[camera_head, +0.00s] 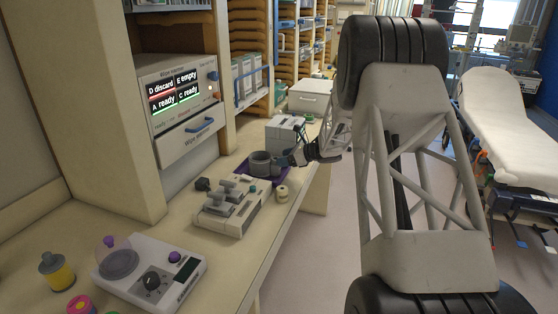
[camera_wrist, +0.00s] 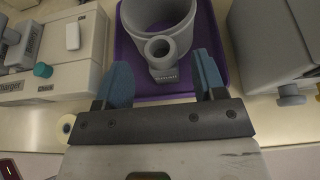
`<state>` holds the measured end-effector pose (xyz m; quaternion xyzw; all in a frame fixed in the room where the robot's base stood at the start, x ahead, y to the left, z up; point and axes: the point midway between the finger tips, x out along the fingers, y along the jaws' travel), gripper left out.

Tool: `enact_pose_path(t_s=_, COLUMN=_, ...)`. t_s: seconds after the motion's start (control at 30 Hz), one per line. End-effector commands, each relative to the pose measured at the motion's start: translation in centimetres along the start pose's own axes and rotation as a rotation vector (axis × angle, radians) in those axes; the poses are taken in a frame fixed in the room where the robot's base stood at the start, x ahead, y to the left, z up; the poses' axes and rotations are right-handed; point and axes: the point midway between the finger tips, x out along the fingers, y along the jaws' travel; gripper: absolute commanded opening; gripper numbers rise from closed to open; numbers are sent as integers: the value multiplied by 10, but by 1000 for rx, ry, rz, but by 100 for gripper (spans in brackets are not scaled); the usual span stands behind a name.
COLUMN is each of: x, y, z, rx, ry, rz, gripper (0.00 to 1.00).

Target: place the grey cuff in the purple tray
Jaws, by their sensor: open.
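The grey cuff (camera_head: 260,163) is a wide ring standing in the purple tray (camera_head: 246,172) on the counter. In the wrist view the cuff (camera_wrist: 183,35) shows its open round top, with a small ring and a printed tab facing me. The purple tray (camera_wrist: 221,60) surrounds it there. My gripper (camera_head: 287,159) reaches in from the right. In the wrist view my gripper (camera_wrist: 162,80) is open, its blue fingers apart on either side of the tab, with a visible gap to each. The underside of the cuff is hidden.
A charger unit (camera_head: 230,205) stands close on the near side of the tray, and a grey box (camera_head: 284,132) close on the far side. A small cream spool (camera_head: 282,193) lies by the counter edge.

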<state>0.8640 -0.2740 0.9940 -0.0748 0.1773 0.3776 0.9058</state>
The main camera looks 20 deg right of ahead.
Motion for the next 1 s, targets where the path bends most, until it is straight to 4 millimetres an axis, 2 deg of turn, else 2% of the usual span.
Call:
enact_pose_path(t_s=0.3, x=-53, y=-1, z=0, rx=-1, ry=0, rz=-2, gripper=64)
enact_pose_path(t_s=0.5, x=-75, y=0, z=0, rx=0, ry=0, rz=-1, gripper=64)
enact_pose_path(t_s=0.7, x=-83, y=0, z=0, rx=-1, ry=1, rz=0, gripper=64)
enact_pose_path(t_s=1.0, x=-84, y=0, z=0, rx=-1, ry=1, rz=0, gripper=64)
